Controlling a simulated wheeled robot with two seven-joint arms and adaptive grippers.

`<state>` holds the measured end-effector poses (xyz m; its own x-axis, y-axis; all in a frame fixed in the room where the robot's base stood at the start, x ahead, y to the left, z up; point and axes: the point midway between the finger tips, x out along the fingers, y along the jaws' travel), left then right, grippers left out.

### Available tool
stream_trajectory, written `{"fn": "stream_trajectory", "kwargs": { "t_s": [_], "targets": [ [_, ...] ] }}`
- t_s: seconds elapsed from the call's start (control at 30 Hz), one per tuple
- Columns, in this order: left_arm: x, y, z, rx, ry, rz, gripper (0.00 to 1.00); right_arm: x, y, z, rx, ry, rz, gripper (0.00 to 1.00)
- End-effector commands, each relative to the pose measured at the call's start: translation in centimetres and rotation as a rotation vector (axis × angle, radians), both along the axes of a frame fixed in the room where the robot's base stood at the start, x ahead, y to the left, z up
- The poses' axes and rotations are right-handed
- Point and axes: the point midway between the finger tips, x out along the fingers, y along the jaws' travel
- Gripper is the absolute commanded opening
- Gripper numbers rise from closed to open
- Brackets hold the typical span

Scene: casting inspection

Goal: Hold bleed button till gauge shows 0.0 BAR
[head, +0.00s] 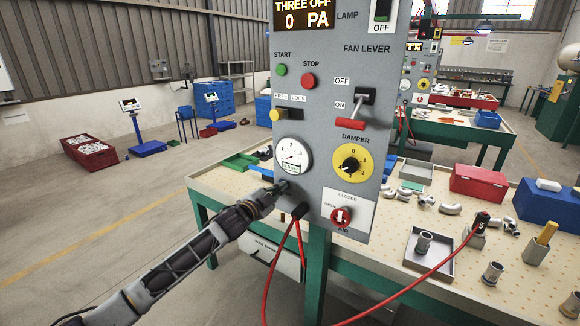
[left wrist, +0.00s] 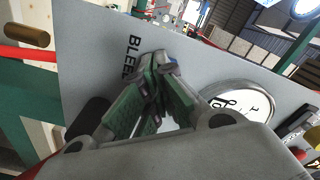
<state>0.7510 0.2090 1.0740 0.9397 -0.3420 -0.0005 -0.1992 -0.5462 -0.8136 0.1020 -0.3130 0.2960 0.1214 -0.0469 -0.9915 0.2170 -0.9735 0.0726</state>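The grey control panel (head: 325,120) stands upright at the table's edge. Its white round gauge (head: 292,152) has a needle dial and a small digital readout too small to read surely. The gauge also shows in the left wrist view (left wrist: 238,104). My left gripper (head: 282,187) is at the panel face just below the gauge. In the left wrist view its green-padded fingers (left wrist: 158,66) come together at the tips, beside the partly covered "BLEED" label (left wrist: 132,58). The bleed button is hidden behind the fingertips; I cannot tell whether it is pressed. My right gripper is not in view.
Red hoses (head: 296,250) hang below. The table (head: 400,283) holds several castings, a tray (head: 430,252) and a red box (head: 478,184).

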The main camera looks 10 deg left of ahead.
Motion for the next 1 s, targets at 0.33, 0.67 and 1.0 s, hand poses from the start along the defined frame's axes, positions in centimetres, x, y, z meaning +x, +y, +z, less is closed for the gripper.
{"fn": "stream_trajectory", "kwargs": {
  "t_s": [0.33,0.67,1.0],
  "targets": [
    [-0.1,0.0,0.0,0.000,-0.001,-0.001,0.00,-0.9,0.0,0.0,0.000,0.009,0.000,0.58],
    [-1.6,0.6,0.0,-0.001,0.000,0.000,0.00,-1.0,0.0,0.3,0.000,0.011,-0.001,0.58],
    [-3.5,1.3,0.0,0.000,0.001,-0.001,0.00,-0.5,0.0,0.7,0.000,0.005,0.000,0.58]
  ]
}}
